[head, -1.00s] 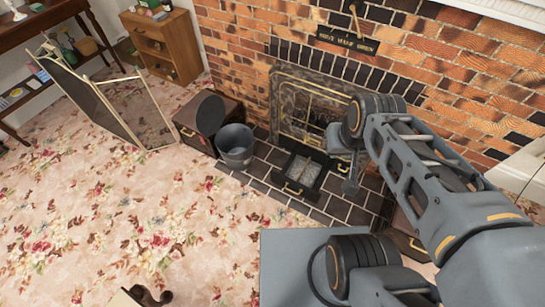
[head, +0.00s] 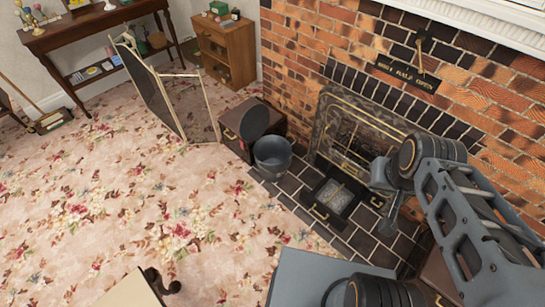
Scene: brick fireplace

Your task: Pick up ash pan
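The ash pan (head: 325,215) is a dark, shallow tray with a brass handle on its front and pale grey contents. It sits on the dark tiled hearth in front of the fireplace grate. My gripper (head: 386,208) hangs to the right of the pan in the picture and appears apart from it. Its fingers are small and seen from the side, so their opening is unclear. I see nothing held in it.
A grey bucket (head: 272,156) stands left of the pan, beside a dark wooden box (head: 231,128) with a round dark lid. A folding fire screen (head: 165,90) stands further left. The brick wall (head: 310,50) rises behind. Floral carpet (head: 150,210) is open in front.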

